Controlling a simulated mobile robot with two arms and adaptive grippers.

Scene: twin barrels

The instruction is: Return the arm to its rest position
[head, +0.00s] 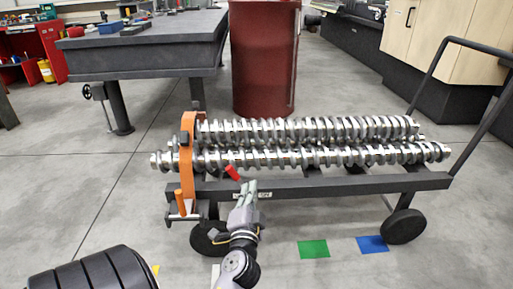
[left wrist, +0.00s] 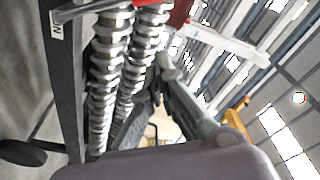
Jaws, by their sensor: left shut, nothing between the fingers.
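My left gripper (head: 249,190) is in the head view at the lower middle, its arm coming up from the bottom edge. Its fingers are together and hold nothing. It is in front of the dark cart (head: 330,185), near its front rail. In the left wrist view the gripper (left wrist: 165,75) points up past the crankshafts. A small red piece (head: 233,172) shows just beyond the fingertips; I cannot tell whether they touch. My right gripper is not in view.
Two long metal crankshafts (head: 310,157) lie on the wheeled cart, with an orange bracket (head: 186,160) at the left end. A dark red barrel (head: 264,60) stands behind. A grey table (head: 140,55) is at the back left. Green (head: 313,249) and blue (head: 372,244) squares mark the floor.

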